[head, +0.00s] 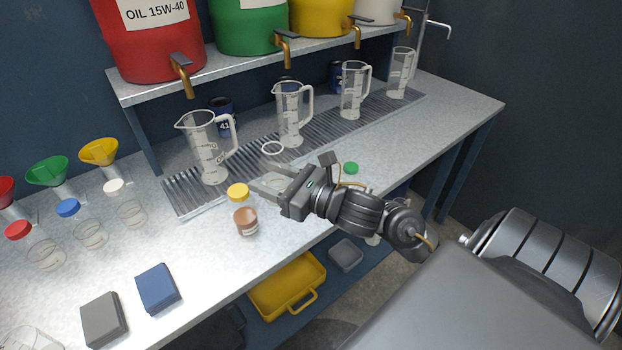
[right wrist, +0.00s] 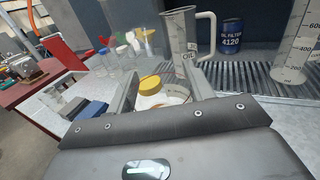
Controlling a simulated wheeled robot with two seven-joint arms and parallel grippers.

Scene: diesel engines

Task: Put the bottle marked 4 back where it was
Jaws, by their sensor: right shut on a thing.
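A clear bottle with a yellow cap (head: 238,190) and brown contents is upright at the tip of my right gripper (head: 258,188). In the right wrist view its yellow cap (right wrist: 150,83) shows between the two fingers of the right gripper (right wrist: 160,82), which is shut on it. I cannot tell whether its base touches the bench, and no number on it is legible. Other bottles have a red cap (head: 18,230), a blue cap (head: 68,207), a white cap (head: 113,187) and a green cap (head: 351,168). My left gripper is not in view.
Clear jugs (head: 208,150) stand along the drain grate (head: 185,198), under a shelf of oil drums with taps. Funnels (head: 47,171) stand at left; grey (head: 104,319) and blue (head: 157,288) blocks lie near the front edge.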

